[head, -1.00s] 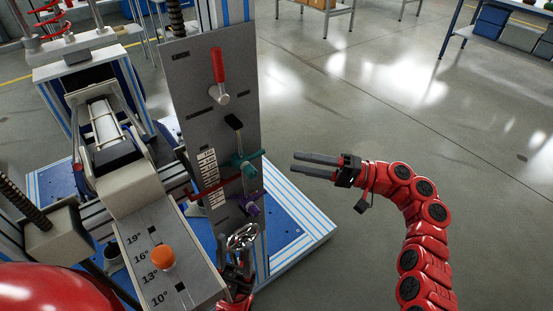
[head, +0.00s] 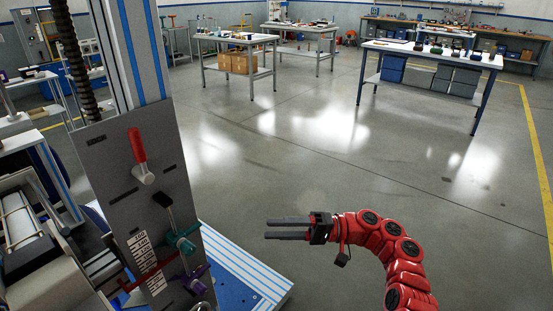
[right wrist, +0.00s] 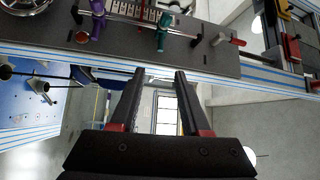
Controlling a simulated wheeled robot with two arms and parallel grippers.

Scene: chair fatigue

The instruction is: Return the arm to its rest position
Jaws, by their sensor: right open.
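My right arm (head: 388,250) is red and jointed and comes in from the lower right in the head view. Its right gripper (head: 268,228) points left over bare floor, beside the grey lever panel (head: 115,190) and apart from it. In the right wrist view the two dark fingers of the right gripper (right wrist: 160,72) stand apart with nothing between them. The panel (right wrist: 210,62) lies beyond the fingertips in that view. My left gripper does not show.
The panel carries a red-handled lever (head: 137,147), a teal knob (head: 181,241) and a purple knob (head: 194,279). A blue base (head: 232,290) with striped rails stands below it. Worktables (head: 240,42) stand far back. Floor (head: 330,170) between is open.

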